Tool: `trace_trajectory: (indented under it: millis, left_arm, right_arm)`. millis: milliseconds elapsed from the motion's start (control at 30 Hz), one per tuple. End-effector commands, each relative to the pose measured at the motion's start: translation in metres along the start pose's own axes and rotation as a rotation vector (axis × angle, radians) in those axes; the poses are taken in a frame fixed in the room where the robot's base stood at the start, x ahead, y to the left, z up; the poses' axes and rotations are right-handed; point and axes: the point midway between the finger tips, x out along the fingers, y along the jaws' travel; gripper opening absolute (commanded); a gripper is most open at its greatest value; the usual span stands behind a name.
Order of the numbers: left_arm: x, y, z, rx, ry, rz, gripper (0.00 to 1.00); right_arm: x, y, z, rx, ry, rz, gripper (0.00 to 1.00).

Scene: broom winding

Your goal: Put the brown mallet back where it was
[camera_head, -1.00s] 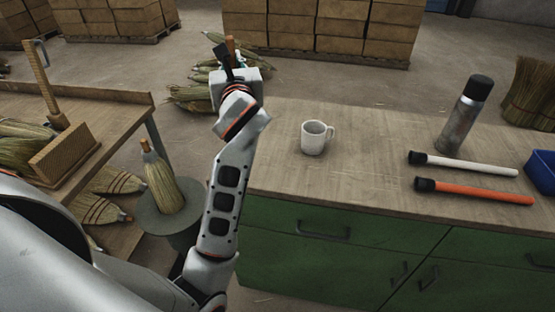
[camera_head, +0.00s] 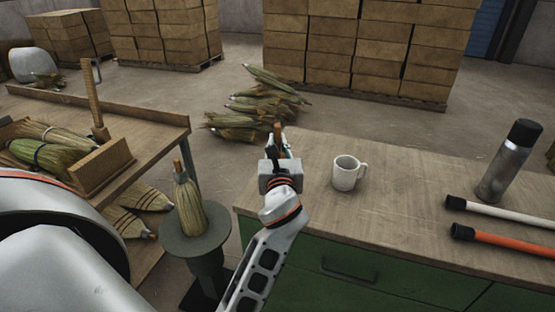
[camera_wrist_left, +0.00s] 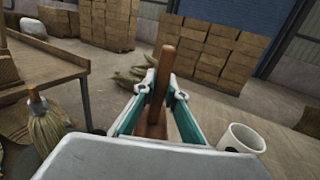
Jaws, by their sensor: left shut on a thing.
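My left gripper (camera_head: 279,158) is shut on the brown mallet (camera_head: 278,131), just left of the white mug at the bench's left end. The left wrist view shows the mallet's brown wooden handle (camera_wrist_left: 161,75) standing up, slightly tilted, between the gripper's two teal-lined fingers (camera_wrist_left: 157,100). The mallet's lower part is hidden behind the gripper body, and I cannot make out its head. I cannot tell whether it touches the bench top (camera_head: 410,180). My right gripper is not in view.
The white mug (camera_head: 346,174) stands close to the right of the gripper. A spray can (camera_head: 507,160) and two black-ended rods, white (camera_head: 510,213) and orange (camera_head: 512,245), are further right. A broom (camera_head: 189,205) stands on a round stand at left. Broom heads (camera_head: 255,105) lie beyond the bench.

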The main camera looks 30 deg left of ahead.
Motion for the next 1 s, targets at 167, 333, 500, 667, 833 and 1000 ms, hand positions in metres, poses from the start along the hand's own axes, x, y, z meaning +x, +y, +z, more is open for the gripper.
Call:
trace_trajectory:
  millis: [167, 333, 500, 667, 833, 1000]
  left_arm:
    - [0.000, 0.000, -0.012, 0.001, 0.001, 0.001, 0.00]
    - [-0.001, 0.000, -0.038, 0.002, 0.002, 0.000, 0.00]
    - [-0.001, 0.000, -0.045, 0.000, -0.001, 0.000, 0.00]
    - [-0.001, 0.000, -0.044, -0.001, -0.001, 0.000, 0.00]
    - [-0.001, 0.000, -0.048, 0.000, 0.000, 0.000, 0.19]
    - [-0.001, 0.000, -0.048, 0.000, 0.000, 0.000, 0.28]
  right_arm:
    - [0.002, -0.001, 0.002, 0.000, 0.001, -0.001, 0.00]
    - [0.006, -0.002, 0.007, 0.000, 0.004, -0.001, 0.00]
    - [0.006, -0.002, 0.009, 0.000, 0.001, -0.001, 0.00]
    - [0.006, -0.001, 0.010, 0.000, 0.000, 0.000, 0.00]
    - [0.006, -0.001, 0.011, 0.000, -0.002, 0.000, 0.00]
    - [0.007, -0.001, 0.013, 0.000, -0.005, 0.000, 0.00]
